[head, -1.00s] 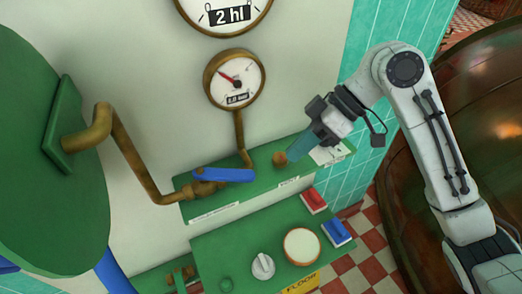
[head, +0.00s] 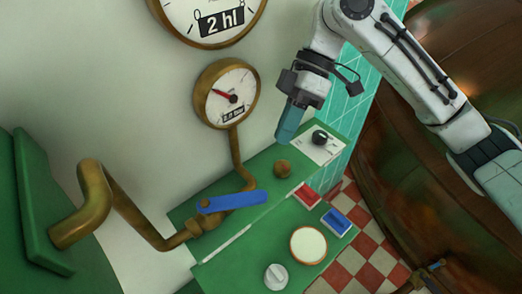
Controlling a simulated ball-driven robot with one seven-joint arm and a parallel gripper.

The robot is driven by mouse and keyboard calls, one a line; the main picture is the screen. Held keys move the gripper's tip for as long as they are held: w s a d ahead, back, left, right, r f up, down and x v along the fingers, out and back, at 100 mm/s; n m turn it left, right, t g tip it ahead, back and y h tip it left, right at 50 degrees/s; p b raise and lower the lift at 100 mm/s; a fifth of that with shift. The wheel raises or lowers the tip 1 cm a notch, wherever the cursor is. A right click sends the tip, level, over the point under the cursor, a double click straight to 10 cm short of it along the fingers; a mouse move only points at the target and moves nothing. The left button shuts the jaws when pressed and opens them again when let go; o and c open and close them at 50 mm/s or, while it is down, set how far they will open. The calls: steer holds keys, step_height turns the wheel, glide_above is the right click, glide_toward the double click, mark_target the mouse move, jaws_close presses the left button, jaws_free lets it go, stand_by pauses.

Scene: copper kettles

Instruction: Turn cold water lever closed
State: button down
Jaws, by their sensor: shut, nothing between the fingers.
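The blue lever (head: 233,201) sits on the brass pipe valve on the green ledge, in the middle of the head view. It points up and to the right in the picture, roughly along the pipe. My gripper (head: 289,126) is above and to the right of the lever, near a small brass knob (head: 282,168). Its teal fingers are shut, hold nothing and point down. It is apart from the lever. The brass pipe (head: 122,210) runs from the green fitting at the left to the valve.
A pressure gauge (head: 229,94) and a larger gauge (head: 207,15) hang on the wall. A black dial (head: 320,138) sits at the ledge's right end. Below are a red switch (head: 307,195), a blue switch (head: 337,221), a round cream button (head: 308,245) and a white knob (head: 276,276).

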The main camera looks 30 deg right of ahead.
steer(key=p+x, duration=0.1)
steer(key=x, duration=0.8)
steer(key=shift+s+a+f, duration=0.1)
steer(key=shift+a+f, duration=0.15)
steer(key=shift+s+a, duration=0.1)
